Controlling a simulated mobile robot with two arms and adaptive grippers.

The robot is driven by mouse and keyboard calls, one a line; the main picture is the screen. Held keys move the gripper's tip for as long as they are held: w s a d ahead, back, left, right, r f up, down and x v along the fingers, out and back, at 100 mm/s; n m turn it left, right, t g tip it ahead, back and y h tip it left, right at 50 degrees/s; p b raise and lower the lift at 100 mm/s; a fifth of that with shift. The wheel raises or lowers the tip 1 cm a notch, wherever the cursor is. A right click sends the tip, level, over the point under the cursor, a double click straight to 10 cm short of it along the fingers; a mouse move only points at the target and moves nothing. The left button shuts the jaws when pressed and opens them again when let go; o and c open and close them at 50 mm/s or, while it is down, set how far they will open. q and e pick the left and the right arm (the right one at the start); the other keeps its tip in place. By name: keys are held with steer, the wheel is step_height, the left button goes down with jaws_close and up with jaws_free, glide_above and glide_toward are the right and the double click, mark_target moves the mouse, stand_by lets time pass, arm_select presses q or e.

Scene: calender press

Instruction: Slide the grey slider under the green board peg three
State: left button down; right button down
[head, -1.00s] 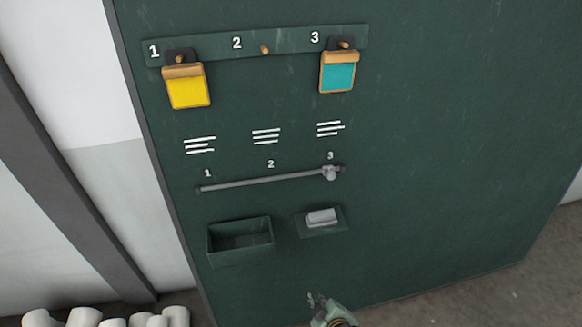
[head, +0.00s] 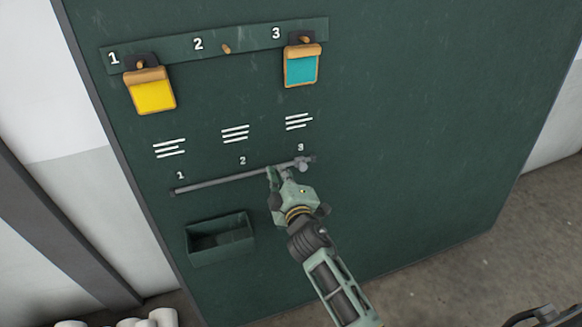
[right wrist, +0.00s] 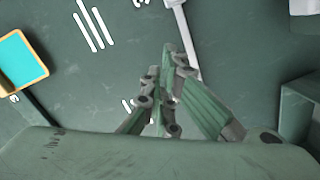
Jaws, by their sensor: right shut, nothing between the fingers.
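The grey slider (head: 302,164) sits at the right end of the grey rail (head: 225,180), by the small number 3. Above it, a teal-green board (head: 301,68) in an orange frame hangs from peg three (head: 305,40). My right gripper (head: 277,174) is shut and empty, its fingertips at the rail just left of the slider. I cannot tell whether it touches the slider. In the right wrist view the closed fingers (right wrist: 170,55) lie beside the rail (right wrist: 190,45), and the slider (right wrist: 172,3) is cut off at the top edge. My left gripper is not in view.
A yellow board (head: 152,96) hangs at peg one; peg two (head: 226,48) is bare. An open dark green bin (head: 220,240) is fixed below the rail. White rolls (head: 160,317) lie on the floor. The panel right of the rail is clear.

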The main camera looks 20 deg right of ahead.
mark_target(299, 168)
steer(key=shift+w+d+f+p, duration=0.25)
steer(key=shift+w+d+f, duration=0.3)
steer(key=shift+w+d, duration=0.3)
steer(key=shift+w+d+f+p, duration=0.2)
steer(key=shift+w+d+f, duration=0.4)
steer(key=shift+d, duration=0.3)
steer(key=shift+d+f, duration=0.1)
steer(key=shift+d, duration=1.2)
